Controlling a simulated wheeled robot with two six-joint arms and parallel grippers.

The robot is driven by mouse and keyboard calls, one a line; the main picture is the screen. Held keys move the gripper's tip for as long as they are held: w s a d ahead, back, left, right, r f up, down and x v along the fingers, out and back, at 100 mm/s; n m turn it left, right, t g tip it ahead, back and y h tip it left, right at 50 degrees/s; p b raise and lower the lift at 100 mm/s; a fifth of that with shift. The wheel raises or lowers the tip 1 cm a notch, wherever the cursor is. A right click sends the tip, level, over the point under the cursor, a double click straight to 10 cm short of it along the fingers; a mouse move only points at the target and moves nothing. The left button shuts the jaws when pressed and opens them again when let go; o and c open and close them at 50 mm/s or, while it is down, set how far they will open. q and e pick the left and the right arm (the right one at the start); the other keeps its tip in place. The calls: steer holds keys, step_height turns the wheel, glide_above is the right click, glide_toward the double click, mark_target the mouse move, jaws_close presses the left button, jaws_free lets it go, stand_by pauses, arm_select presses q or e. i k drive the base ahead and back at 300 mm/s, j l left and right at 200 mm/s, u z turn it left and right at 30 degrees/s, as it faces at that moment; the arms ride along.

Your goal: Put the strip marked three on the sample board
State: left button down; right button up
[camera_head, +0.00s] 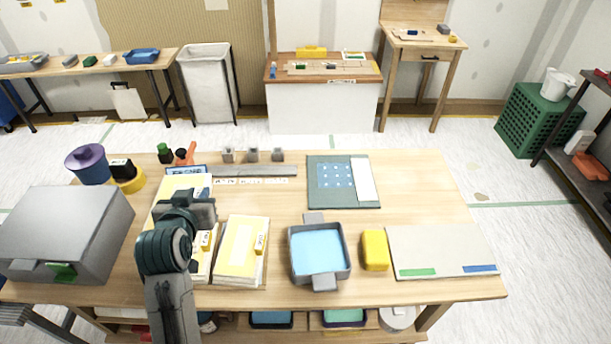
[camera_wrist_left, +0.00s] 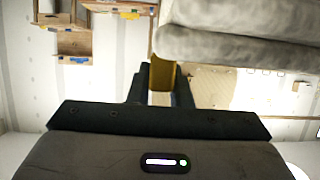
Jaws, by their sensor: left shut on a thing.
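My left gripper (camera_head: 190,208) is over the left yellow sheets (camera_head: 180,187) in the head view, and the arm hides part of them. In the left wrist view, the gripper (camera_wrist_left: 162,92) is shut on a mustard-yellow piece (camera_wrist_left: 162,75); I cannot read a number on it. Another pale yellow sheet stack (camera_head: 240,250), with a small tag, lies to the right. A blue-grey board (camera_head: 320,198) with a dotted blue patch and a white band lies at the back centre. A pale board (camera_head: 430,243) with green and blue marks lies at the right. I cannot tell which is the sample board.
A grey tray with blue contents (camera_head: 319,249) and a yellow block (camera_head: 375,250) stand at the front centre. A grey box (camera_head: 65,230) and a blue pot (camera_head: 88,166) are at the left. A metal ruler (camera_head: 255,170) lies behind the sheets. The back right tabletop is clear.

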mark_target(335, 172)
steer(key=l+z, duration=0.15)
steer(key=z, duration=0.2)
steer(key=l+z, duration=0.15)
steer(key=z, duration=0.25)
steer(key=i+l+z, duration=0.15)
steer(key=z, duration=0.2)
steer(key=i+l, duration=0.15)
